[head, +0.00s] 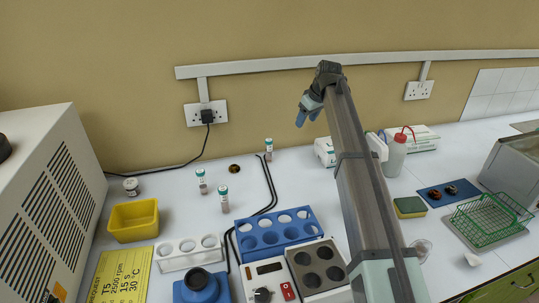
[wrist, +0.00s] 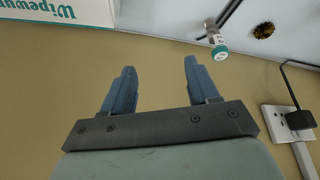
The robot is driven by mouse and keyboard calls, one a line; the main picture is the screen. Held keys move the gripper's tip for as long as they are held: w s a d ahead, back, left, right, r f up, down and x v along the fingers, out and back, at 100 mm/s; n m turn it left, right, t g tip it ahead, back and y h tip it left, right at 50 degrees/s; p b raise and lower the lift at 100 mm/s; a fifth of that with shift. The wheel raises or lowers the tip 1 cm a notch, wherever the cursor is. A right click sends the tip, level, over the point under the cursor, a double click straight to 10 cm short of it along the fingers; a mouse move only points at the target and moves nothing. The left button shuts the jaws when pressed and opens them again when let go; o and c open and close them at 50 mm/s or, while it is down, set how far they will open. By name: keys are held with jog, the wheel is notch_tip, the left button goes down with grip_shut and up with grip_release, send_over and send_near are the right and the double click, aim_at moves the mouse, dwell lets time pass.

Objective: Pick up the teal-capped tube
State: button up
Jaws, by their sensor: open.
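Three small clear tubes with teal caps and white labels stand upright on the bench in the head view: a back tube (head: 269,151), a left tube (head: 202,183) and a front tube (head: 224,201). One teal-capped tube (wrist: 215,39) shows in the wrist view, right of and beyond my fingers; its place by the round hole matches the back tube. My gripper (head: 304,115) is raised against the wall, above and right of the back tube. In the wrist view my gripper (wrist: 159,66) has its two blue fingers wide apart with nothing between them.
A black cable (head: 268,185) runs just beside the back tube. A blue rack (head: 277,242), white rack (head: 188,262) and yellow bin (head: 134,221) stand in front. A wipes box (wrist: 60,12) and wall socket (wrist: 287,122) show in the wrist view.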

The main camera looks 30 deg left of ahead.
aim_at(270, 143)
jog(key=s+a+n+g, duration=0.2)
jog(key=s+a+n, duration=0.1)
jog(key=s+a, duration=0.35)
jog(key=shift+a+r+x, duration=0.1)
jog(key=shift+a+x, duration=0.1)
jog(key=shift+x, duration=2.25)
jog(key=shift+a+r+x, duration=0.1)
jog(key=shift+a+x, duration=0.05)
jog(key=shift+x, duration=2.25)
jog(key=shift+a+x, duration=0.2)
jog(key=shift+x, duration=2.25)
jog(key=shift+y, duration=0.3)
jog(key=c, duration=1)
